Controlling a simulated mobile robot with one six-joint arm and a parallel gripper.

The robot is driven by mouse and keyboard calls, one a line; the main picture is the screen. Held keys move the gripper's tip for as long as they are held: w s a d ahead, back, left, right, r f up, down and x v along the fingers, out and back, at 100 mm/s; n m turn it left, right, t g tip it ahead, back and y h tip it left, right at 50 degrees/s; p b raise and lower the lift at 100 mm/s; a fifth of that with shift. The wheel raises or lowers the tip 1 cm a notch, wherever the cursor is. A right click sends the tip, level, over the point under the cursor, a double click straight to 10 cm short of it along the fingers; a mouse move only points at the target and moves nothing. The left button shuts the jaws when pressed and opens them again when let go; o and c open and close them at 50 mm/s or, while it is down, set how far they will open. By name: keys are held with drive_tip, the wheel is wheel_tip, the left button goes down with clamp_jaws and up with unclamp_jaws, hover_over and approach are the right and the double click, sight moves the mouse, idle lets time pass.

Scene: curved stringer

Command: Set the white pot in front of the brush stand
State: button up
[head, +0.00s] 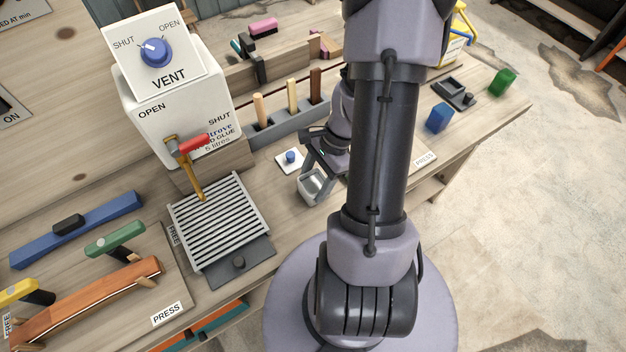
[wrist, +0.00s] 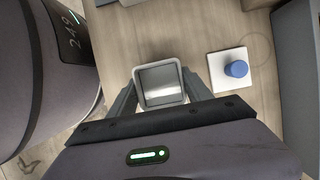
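The white pot (head: 314,187) is a small, square, open-topped cup near the front edge of the bench. My gripper (head: 318,172) has one finger against each side of it. In the wrist view the pot (wrist: 160,84) sits upright between the fingertips of my gripper (wrist: 160,88), its inside looking empty. I cannot tell whether its base touches the bench. The grey rack (head: 262,138) with three upright wooden handles, which looks like the brush stand, is behind and to the left of the pot. My arm hides the bench to its right.
A white plate with a blue knob (head: 290,159) lies between pot and rack; it is right of the pot in the wrist view (wrist: 236,69). The glue tank (head: 172,95) and slatted grille (head: 219,222) stand left. A blue block (head: 440,117) is right of my arm.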

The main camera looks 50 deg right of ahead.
drive_tip(key=o, duration=1.6)
drive_tip(key=shift+w+f, duration=0.1)
drive_tip(key=p+v, duration=0.6)
drive_tip(key=v, duration=0.7)
drive_tip(key=w+a+r+n+h, duration=0.2)
drive_tip(key=w+a+r+n, duration=0.35)
drive_tip(key=a+r, duration=0.4)
drive_tip(key=s+a+r+n+t, duration=0.2)
drive_tip(key=s+a+r+n, duration=0.1)
drive_tip(key=a+r+n, duration=0.4)
drive_tip(key=s+a+r+n+t, duration=0.3)
drive_tip(key=s+a+r+n, duration=0.15)
drive_tip(key=a, duration=0.45)
wheel_tip(320, 180, down, 7)
drive_tip(key=w+b, duration=0.1)
drive_tip(key=b, duration=0.6)
drive_tip(key=shift+w+m+b, duration=0.2)
drive_tip(key=shift+m+b, duration=0.1)
drive_tip(key=shift+m, duration=0.1)
